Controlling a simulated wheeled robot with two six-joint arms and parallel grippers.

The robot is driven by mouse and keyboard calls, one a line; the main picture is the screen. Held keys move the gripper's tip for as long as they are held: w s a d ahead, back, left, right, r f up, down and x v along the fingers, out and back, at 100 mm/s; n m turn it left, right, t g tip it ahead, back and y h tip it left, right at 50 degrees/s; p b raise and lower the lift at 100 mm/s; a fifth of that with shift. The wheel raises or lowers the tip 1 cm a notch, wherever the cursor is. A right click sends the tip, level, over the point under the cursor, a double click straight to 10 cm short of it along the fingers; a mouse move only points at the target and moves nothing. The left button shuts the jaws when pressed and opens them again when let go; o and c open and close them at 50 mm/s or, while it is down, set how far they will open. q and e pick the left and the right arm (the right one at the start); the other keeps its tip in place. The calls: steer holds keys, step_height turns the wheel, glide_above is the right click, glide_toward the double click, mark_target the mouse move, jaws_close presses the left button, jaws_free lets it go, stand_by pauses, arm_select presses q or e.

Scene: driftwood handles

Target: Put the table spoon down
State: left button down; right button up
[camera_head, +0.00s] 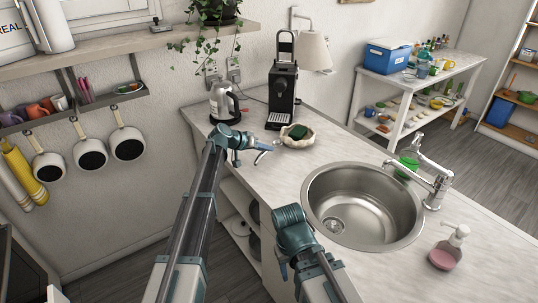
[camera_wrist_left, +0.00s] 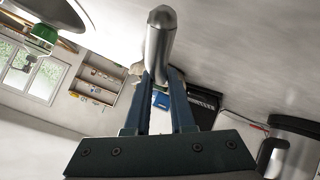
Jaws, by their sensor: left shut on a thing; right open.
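My left gripper (camera_head: 262,149) is over the counter near the shell-shaped dish. In the left wrist view its two blue fingers (camera_wrist_left: 161,78) are shut on the table spoon (camera_wrist_left: 160,38), a smooth silver piece that sticks out past the fingertips. In the head view the spoon is too small to make out clearly. I cannot tell whether it touches the counter. My right gripper (camera_head: 284,268) is low by the counter's front edge, left of the sink; it is open, with its fingers partly hidden by its own wrist.
The pale counter (camera_head: 285,178) has bare room between the left gripper and the sink (camera_head: 362,205). The shell dish (camera_head: 298,136) holds a green sponge. A kettle (camera_head: 223,103) and a black coffee machine (camera_head: 283,85) stand behind. A soap bottle (camera_head: 447,250) is right of the sink.

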mark_target(268, 160)
arm_select(q)
steer(key=shift+w+d, duration=0.25)
steer(key=shift+w, duration=0.25)
steer(key=shift+w+d+f, duration=0.1)
steer(key=shift+w+d, duration=0.15)
steer(key=shift+w, duration=0.15)
step_height(268, 160, down, 4)
steer(key=b, duration=0.3)
steer(key=shift+w+d+r+b, duration=0.1)
steer(key=shift+w+r+b, duration=0.1)
steer(key=shift+b, duration=0.15)
steer(key=shift+s, duration=0.1)
steer(key=shift+f, duration=0.2)
steer(key=c, duration=0.8)
jaws_free()
steer(key=shift+r, duration=0.1)
steer(key=shift+o, duration=0.2)
